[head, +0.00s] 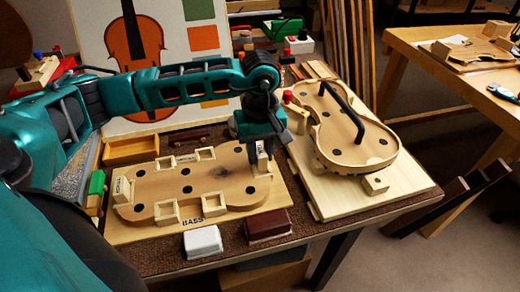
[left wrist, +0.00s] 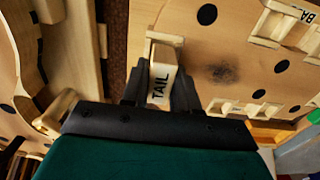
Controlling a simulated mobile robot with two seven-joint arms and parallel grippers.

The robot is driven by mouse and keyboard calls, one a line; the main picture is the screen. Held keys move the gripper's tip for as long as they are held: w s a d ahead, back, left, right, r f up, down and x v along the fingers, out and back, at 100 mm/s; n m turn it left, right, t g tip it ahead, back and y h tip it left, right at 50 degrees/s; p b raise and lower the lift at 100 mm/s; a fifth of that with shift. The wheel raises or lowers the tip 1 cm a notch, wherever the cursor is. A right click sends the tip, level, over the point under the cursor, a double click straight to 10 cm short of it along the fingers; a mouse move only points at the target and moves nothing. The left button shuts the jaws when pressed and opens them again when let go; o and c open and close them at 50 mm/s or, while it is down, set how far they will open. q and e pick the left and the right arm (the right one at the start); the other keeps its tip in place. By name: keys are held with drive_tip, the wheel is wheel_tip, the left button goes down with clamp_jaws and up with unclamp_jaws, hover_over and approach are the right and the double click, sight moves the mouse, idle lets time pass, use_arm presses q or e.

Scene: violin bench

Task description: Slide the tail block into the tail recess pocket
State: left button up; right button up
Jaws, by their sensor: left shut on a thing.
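The tail block (left wrist: 160,84) is a pale wooden piece marked TAIL. My left gripper (left wrist: 158,92) is shut on it, with one dark finger on each side. In the head view the left gripper (head: 262,146) points down at the right end of the flat violin-shaped form (head: 205,185), and the block (head: 263,164) shows just below it. The tail recess pocket (left wrist: 163,38) appears as a pale wooden rim at the block's far end. I cannot tell how deep the block sits in it. The right gripper is not in view.
A second board (head: 405,190) with a violin body (head: 350,140) and a dark bar lies to the right. A white box (head: 203,241) and a maroon box (head: 268,226) stand at the front edge. An open wooden tray (head: 131,150) is behind left. Several small blocks line the form.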

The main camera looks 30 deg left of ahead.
sight(260, 150)
use_arm(q)
drive_tip(key=shift+f+b, duration=0.65)
drive_tip(key=shift+f, duration=0.15)
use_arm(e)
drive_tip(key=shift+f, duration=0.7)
use_arm(q)
drive_tip(key=o, duration=1.1)
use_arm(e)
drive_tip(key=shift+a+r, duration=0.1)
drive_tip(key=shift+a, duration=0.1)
use_arm(q)
wheel_tip(260, 150, up, 12)
drive_tip(key=shift+r+p, duration=0.1)
drive_tip(key=shift+p, duration=0.7)
drive_tip(key=shift+r, duration=0.4)
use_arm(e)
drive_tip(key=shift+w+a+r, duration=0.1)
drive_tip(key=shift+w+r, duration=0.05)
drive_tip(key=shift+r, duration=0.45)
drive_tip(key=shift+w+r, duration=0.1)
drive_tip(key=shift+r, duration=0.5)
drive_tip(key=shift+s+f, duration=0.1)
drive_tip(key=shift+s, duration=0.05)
